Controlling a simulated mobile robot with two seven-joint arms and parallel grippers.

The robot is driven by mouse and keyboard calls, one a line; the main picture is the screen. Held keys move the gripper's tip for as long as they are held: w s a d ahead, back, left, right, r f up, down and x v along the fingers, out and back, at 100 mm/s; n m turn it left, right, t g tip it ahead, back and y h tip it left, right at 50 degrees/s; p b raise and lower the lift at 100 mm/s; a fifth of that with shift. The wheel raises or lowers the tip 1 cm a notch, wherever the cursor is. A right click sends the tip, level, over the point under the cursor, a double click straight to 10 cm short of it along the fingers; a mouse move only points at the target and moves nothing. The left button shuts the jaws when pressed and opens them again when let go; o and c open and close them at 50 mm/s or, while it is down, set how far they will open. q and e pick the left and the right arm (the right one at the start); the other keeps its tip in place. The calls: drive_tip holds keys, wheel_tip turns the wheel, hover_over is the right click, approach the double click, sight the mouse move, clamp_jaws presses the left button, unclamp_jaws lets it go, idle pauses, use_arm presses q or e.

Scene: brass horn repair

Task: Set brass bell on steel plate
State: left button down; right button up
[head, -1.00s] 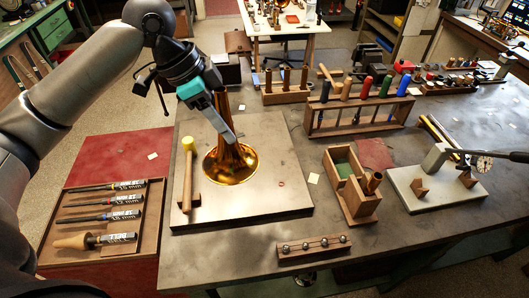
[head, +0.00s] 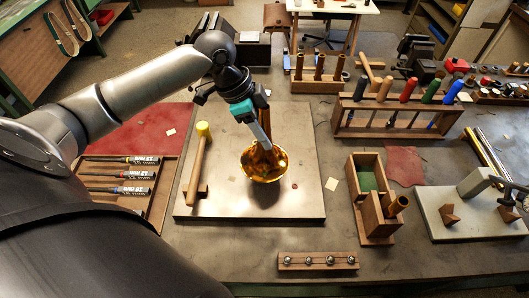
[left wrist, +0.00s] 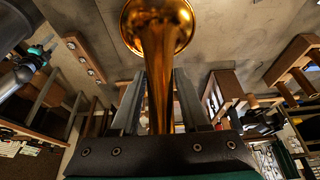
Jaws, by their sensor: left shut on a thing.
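The brass bell (head: 266,168) is a golden flared horn over the middle of the steel plate (head: 300,197). Its wide flare is at the lower end, and I cannot tell whether the rim touches the plate. My left gripper (head: 263,140) is shut on the narrow stem above the flare. In the left wrist view the bell (left wrist: 158,60) runs between the two fingers, its flare pointing away. What looks like my right gripper (left wrist: 42,75) shows at the left of that view, apart from the bell; its jaw opening is unclear.
A yellow-headed mallet (head: 199,160) lies on the plate, left of the bell. A wooden box with green lining (head: 368,180) stands to the right. A rack of steel balls (head: 318,262) lies in front. A tool rack (head: 395,118) stands behind right. A tray of marked tools (head: 130,180) lies left.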

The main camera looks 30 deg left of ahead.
sight(264, 153)
use_arm(q)
drive_tip(key=shift+f, duration=3.85)
drive_tip(key=shift+f, duration=0.15)
drive_tip(key=shift+c, duration=2)
unclamp_jaws()
drive_tip(key=v, duration=1.2)
drive_tip(key=shift+s, duration=0.1)
